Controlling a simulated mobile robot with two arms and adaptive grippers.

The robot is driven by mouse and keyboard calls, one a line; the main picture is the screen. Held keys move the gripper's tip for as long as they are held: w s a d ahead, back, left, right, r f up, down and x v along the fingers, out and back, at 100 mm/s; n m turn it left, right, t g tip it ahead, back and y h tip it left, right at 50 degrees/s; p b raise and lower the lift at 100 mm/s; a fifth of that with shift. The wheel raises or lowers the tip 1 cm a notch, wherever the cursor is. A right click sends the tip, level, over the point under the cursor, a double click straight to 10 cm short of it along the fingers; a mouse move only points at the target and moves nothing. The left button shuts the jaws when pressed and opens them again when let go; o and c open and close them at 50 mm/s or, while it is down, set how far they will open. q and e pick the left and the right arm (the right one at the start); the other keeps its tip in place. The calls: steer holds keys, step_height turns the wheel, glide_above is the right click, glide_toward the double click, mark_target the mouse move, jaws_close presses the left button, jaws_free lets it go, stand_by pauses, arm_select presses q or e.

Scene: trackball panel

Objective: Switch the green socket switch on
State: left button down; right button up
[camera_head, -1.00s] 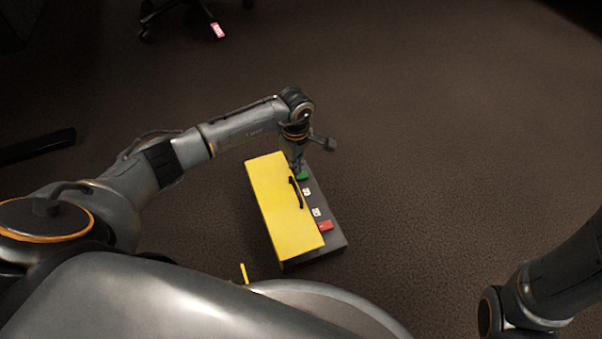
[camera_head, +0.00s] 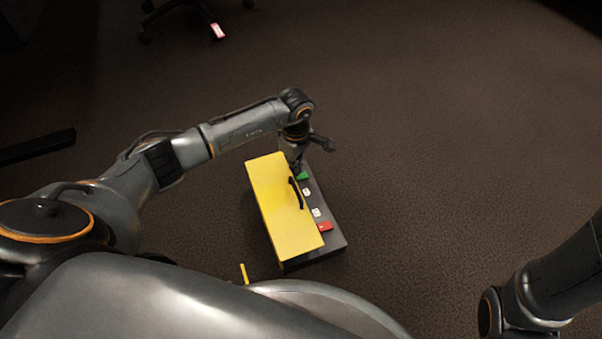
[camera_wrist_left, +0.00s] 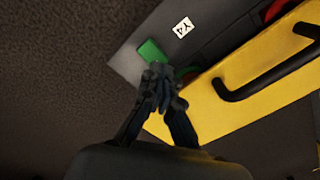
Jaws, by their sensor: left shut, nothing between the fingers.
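The green switch (camera_head: 302,176) is at the far end of the dark grey panel (camera_head: 334,229), beside the yellow lid (camera_head: 282,215) with its black handle (camera_head: 296,193). My left gripper (camera_head: 297,168) reaches down to that far end. In the left wrist view the shut, empty fingertips (camera_wrist_left: 160,80) are close beside the green switch (camera_wrist_left: 152,51) and overlap its lower edge. I cannot tell whether they touch it. A further bit of green shows just right of the fingertips. The switch's on or off position is not clear. My right gripper is out of view.
A red switch (camera_head: 325,226) sits at the panel's near end, with white labels (camera_head: 316,212) between it and the green one. A chair base (camera_head: 190,12) stands far back. The carpet right of the panel is clear.

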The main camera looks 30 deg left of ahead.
arm_select(q)
steer(key=shift+f+b, duration=0.9)
steer(key=shift+f, duration=0.35)
stand_by(0.4)
steer(key=shift+r, duration=0.1)
step_height(320, 180, up, 7)
steer(key=p, duration=0.6)
stand_by(0.6)
